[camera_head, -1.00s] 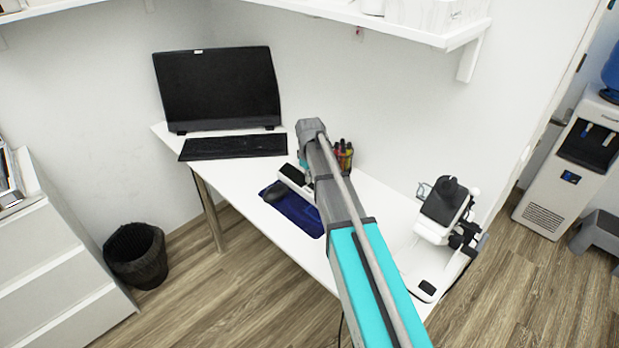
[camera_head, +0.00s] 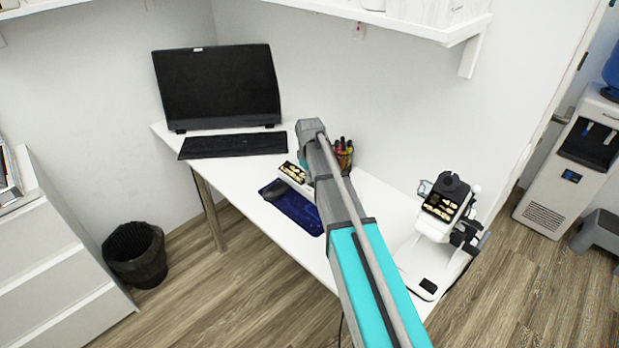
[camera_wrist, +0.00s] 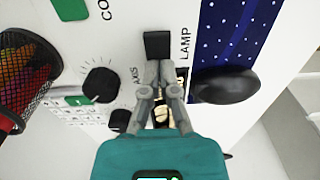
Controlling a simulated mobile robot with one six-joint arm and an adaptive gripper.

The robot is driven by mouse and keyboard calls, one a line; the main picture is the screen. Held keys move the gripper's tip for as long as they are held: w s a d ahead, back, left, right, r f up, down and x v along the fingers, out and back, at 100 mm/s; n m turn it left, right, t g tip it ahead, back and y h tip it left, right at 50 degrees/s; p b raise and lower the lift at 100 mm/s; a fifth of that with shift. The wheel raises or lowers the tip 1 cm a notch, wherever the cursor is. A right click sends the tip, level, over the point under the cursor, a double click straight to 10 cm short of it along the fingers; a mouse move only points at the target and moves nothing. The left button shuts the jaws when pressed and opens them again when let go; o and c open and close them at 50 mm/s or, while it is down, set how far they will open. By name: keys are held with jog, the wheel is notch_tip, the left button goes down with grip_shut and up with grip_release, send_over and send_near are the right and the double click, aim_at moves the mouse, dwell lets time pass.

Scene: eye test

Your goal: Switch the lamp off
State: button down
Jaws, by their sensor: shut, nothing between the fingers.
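In the wrist view, a white control panel (camera_wrist: 128,62) carries a black switch (camera_wrist: 158,44) beside the printed word LAMP (camera_wrist: 185,44). My gripper (camera_wrist: 160,70) is shut and empty. Its fingertips are at the lower edge of the switch in the picture; I cannot tell if they touch it. In the head view, my arm hides the gripper and part of the white box (camera_head: 284,170) on the desk. A dark face on that box shows bright yellowish marks. The white eye-test instrument (camera_head: 432,228) at the right has a panel with similar lit marks.
Black knobs (camera_wrist: 101,84) and a pen holder (camera_wrist: 28,75) are left of the gripper. A black mouse (camera_wrist: 225,85) on a blue mat (camera_wrist: 225,35) is close on the right. A monitor (camera_head: 217,88) and keyboard (camera_head: 233,145) stand at the desk's back left.

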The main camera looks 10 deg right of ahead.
jog(key=shift+s+d+r, duration=0.1)
jog(key=shift+s, duration=0.1)
jog(key=shift+s+d+r+p, duration=0.25)
jog(key=shift+s+p, duration=0.15)
jog(key=shift+s, duration=0.05)
jog(key=shift+r, duration=0.2)
dwell(0.3)
notch_tip(320, 180, up, 13)
jog(key=w+a+p, duration=0.1)
jog(key=w+p, duration=0.1)
jog(key=p, duration=1.1)
jog(key=shift+r+p, duration=0.2)
jog(key=shift+p, duration=0.15)
jog(key=s+m, duration=0.6)
jog(key=s, duration=1.9)
jog(key=shift+d, duration=0.15)
